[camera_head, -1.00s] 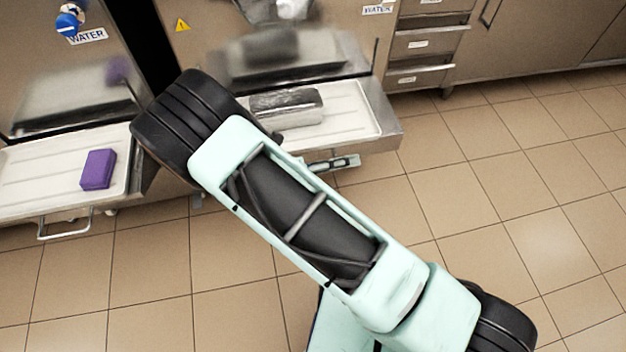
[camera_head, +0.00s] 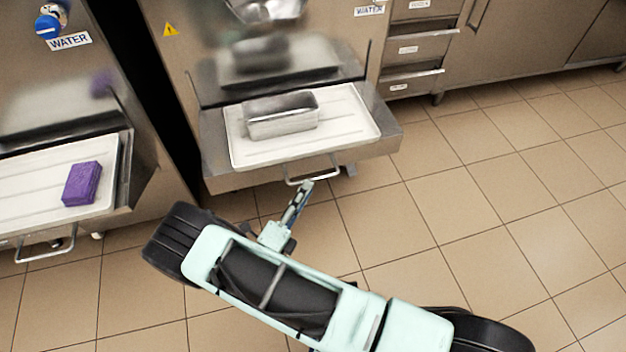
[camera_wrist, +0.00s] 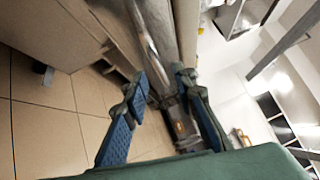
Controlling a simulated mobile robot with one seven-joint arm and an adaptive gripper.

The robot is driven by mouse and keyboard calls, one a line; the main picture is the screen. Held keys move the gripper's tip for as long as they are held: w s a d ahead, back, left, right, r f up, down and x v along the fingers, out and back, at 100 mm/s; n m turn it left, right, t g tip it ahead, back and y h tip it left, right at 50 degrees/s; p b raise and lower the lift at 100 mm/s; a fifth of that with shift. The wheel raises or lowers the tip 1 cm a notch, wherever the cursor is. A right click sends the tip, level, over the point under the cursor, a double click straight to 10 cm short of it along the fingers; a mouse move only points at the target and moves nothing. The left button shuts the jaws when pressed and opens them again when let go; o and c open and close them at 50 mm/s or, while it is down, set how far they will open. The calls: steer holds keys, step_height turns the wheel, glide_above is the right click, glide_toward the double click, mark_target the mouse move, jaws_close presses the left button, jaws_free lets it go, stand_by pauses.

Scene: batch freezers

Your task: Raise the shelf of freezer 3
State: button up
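A freezer's pull-out shelf (camera_head: 222,172) with a white tray (camera_head: 350,135) juts out at the centre in the head view. A thin metal handle (camera_head: 331,170) hangs at its front edge. I cannot read a number on the freezer (camera_head: 195,55). My gripper (camera_head: 305,187) is just in front of the handle, its tips close to the handle's lower bar; I cannot tell whether they touch it. In the wrist view, the two blue-padded fingers of my gripper (camera_wrist: 160,75) are spread apart, pointing toward a metal edge. Nothing is clearly held between them.
A metal pan (camera_head: 282,114) sits on the white tray. A second shelf at left carries a purple block (camera_head: 82,184) and has its own handle (camera_head: 47,254). Drawers (camera_head: 415,50) stand at the right back. The tiled floor (camera_head: 480,210) at right is clear.

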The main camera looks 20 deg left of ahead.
mark_target(313, 178)
steer(key=shift+x, duration=2.4)
jaws_close()
